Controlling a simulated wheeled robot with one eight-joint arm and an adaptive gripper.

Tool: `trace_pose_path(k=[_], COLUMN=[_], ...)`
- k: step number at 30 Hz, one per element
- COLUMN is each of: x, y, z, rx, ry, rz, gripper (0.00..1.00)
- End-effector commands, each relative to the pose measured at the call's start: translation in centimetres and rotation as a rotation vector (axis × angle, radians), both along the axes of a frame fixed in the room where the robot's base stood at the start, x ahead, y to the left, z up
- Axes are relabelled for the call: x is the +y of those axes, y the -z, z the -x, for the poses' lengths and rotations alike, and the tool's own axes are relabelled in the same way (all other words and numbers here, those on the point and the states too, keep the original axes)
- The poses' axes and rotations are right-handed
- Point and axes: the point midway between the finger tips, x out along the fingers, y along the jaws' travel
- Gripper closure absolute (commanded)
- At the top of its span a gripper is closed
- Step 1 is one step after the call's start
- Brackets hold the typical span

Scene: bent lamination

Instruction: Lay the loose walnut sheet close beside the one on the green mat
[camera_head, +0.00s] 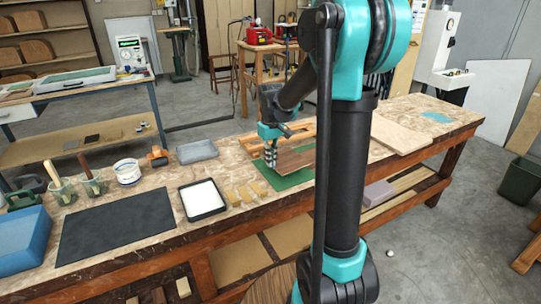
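The green mat (284,182) lies on the workbench, partly hidden behind my arm. A brown walnut sheet (298,161) lies on it, its right part hidden by my arm. My gripper (271,164) points down at the left end of this sheet, over the mat. Its fingers are too small to tell whether they are open or shut, or touch the sheet. Another brown wood-grained surface (268,288) shows low in front of the bench, beside my arm's base; I cannot tell whether it is a loose sheet. No second sheet is clearly visible on the mat.
A black tray (186,211) with white contents and several small wood strips (246,194) lie left of the mat. A wooden frame (248,144) lies behind my gripper. A dark mat (116,224) covers the bench's left. A pale board (398,134) lies right.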

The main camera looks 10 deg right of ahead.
Motion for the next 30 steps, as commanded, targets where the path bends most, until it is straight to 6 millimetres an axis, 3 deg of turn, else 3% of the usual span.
trace_pose_path(k=[13, 30], x=[-0.2, -0.3], y=[3.5, 4.2], z=[-0.1, -0.1], rx=[0.000, 0.000], ry=[0.000, 0.000], rz=[0.000, 0.000], gripper=[1.00, 1.00])
